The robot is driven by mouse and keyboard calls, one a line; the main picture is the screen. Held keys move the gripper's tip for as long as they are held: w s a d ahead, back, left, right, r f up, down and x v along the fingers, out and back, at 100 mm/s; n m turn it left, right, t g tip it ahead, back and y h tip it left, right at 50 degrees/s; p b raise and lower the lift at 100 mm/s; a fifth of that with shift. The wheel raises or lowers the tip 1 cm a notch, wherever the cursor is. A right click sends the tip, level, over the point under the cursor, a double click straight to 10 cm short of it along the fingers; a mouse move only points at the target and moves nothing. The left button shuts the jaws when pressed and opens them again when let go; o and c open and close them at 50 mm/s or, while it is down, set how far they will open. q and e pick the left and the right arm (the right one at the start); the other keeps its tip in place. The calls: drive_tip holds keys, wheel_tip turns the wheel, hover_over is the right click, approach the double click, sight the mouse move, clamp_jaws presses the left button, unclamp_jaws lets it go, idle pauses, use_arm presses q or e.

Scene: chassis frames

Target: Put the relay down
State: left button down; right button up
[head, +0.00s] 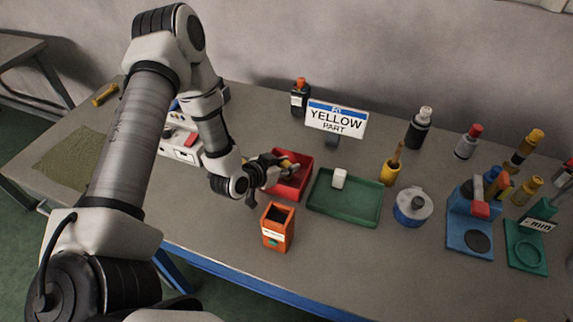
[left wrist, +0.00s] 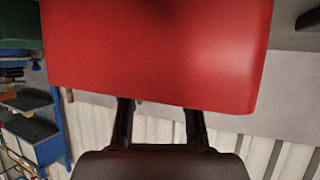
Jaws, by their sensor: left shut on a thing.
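My left gripper (head: 270,168) is at the left side of an open red tray (head: 291,190), with its dark fingers reaching to the tray's left and back edges. The relay in its fingers cannot be made out clearly. A small yellowish and dark shape (head: 288,164) shows by the fingertips over the tray. In the left wrist view, a large smooth red surface (left wrist: 155,55) fills the upper middle and hides the fingertips. The finger bases (left wrist: 158,128) show below it. I cannot tell from that view what lies between the tips. My right gripper is not in view.
An orange labelled bin (head: 277,236) stands in front of the red tray. A green tray (head: 345,210) with a white block (head: 339,178) is to the right. A "YELLOW PART" sign (head: 336,120) stands behind. Bottles and fixtures crowd the right. The front middle of the table is bare.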

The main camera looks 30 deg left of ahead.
use_arm(q)
drive_tip(key=shift+s+f, duration=0.1)
drive_tip(key=shift+f, duration=0.05)
drive_tip(key=c, duration=0.9)
unclamp_jaws()
drive_tip(key=shift+o, duration=0.3)
